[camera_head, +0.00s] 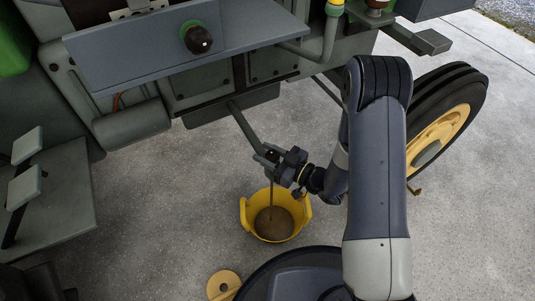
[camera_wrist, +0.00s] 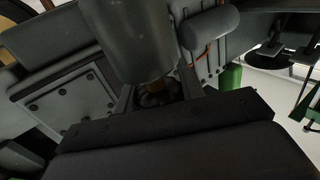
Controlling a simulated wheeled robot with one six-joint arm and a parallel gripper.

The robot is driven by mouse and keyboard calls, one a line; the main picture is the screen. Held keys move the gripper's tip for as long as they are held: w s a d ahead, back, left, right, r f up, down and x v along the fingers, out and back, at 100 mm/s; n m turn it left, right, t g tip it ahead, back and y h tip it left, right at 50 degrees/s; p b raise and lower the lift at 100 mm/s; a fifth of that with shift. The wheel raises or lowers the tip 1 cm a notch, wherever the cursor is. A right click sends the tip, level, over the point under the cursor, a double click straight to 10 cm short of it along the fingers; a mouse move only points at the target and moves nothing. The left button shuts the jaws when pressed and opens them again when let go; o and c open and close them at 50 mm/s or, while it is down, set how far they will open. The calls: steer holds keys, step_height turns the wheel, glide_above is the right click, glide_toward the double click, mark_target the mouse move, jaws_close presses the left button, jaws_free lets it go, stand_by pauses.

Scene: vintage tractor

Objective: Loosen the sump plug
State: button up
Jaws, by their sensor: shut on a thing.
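My gripper (camera_head: 270,156) is shut on the near end of a grey bar (camera_head: 244,123) that slants down from under the tractor's belly. I cannot tell whether the bar is a wrench; the sump plug itself cannot be made out. In the wrist view, my dark gripper fingers (camera_wrist: 157,96) flank a brass-coloured piece (camera_wrist: 156,85) below a large grey cylinder (camera_wrist: 130,42). A yellow tub (camera_head: 246,222) stands on the floor below my gripper, with brown contents. A thin dark line runs from near my gripper down into it; I cannot tell if it is liquid.
The tractor's grey side panel (camera_head: 150,55) and belly hang above the bar. A rear tyre (camera_head: 460,90) with a yellow rim is to the right. A yellow disc (camera_head: 223,286) lies near the front. Concrete floor (camera_head: 160,220) is clear left of the tub.

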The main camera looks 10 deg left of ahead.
steer(key=shift+f, duration=0.1)
steer(key=o, duration=1)
steer(key=p+v, duration=0.2)
steer(key=v, duration=0.8)
steer(key=shift+d+p, duration=0.3)
steer(key=shift+d, duration=0.1)
steer(key=shift+s+a, duration=0.1)
steer(key=shift+b+x, duration=1.25)
steer(key=shift+x, duration=4.1)
